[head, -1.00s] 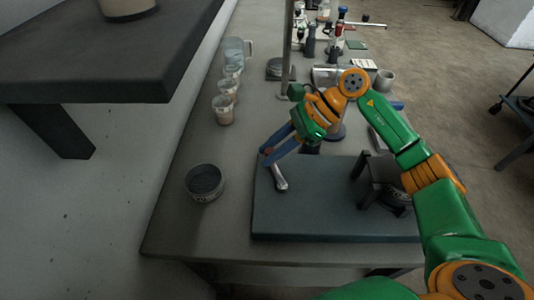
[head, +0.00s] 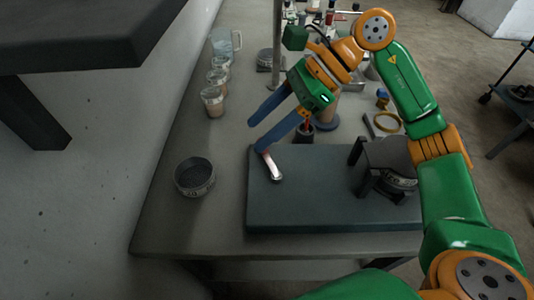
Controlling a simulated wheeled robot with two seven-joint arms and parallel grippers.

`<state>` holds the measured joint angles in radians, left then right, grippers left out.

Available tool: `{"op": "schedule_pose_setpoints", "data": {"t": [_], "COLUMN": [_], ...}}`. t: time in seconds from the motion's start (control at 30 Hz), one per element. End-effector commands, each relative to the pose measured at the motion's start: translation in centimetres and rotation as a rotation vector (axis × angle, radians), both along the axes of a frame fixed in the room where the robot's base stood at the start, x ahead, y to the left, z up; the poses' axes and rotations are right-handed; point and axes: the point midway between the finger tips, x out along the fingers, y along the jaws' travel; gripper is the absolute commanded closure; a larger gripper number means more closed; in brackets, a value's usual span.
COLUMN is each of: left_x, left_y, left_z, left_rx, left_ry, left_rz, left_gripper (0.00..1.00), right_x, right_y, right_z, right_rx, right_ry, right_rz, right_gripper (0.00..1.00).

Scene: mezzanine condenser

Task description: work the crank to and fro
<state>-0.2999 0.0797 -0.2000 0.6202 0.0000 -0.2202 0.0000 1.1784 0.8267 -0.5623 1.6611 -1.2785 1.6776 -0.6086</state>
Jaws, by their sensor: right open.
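The crank (head: 272,168) is a short silver lever at the left end of a dark teal base plate (head: 320,213). Its rounded end is towards me and its far end is by my right gripper. My right gripper (head: 256,136) has long blue fingers spread apart. One fingertip is at the far end of the crank, and the other is off to the upper left. I cannot tell whether the near fingertip touches the crank. The crank's far end is partly hidden by that finger. My left gripper is not in view.
A round dark tin (head: 195,178) stands left of the plate. Several small cups (head: 212,102) and a clear jug (head: 224,42) line the left side. A black stand (head: 385,165) is on the plate's right. A dark shelf (head: 80,40) overhangs at upper left.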

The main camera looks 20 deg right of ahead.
Motion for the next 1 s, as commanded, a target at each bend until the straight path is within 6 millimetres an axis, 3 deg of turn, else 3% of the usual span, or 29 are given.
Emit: {"op": "schedule_pose_setpoints", "data": {"t": [0.07, 0.4, 0.6, 0.83, 0.93, 1.0], "left_x": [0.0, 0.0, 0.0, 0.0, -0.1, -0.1], "left_y": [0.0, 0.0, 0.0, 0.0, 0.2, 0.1], "left_z": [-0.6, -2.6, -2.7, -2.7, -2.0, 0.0], "left_rx": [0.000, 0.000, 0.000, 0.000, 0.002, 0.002], "left_ry": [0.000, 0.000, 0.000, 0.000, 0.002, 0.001], "left_rz": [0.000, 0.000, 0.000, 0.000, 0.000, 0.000], "left_gripper": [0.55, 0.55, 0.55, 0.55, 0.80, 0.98], "right_x": [-1.3, -8.1, -9.7, -9.8, -9.8, -10.1], "right_y": [0.4, 2.5, 3.0, 3.0, 3.3, 4.2], "right_z": [1.4, 4.5, 5.4, 5.4, 6.2, 8.6], "right_rx": [-0.001, -0.001, 0.001, 0.001, 0.013, 0.055], "right_ry": [-0.008, -0.006, -0.001, 0.001, 0.017, 0.079], "right_rz": [0.003, 0.002, 0.001, 0.000, 0.007, 0.035], "right_gripper": [0.38, 0.38, 0.38, 0.38, 0.38, 0.38]}}
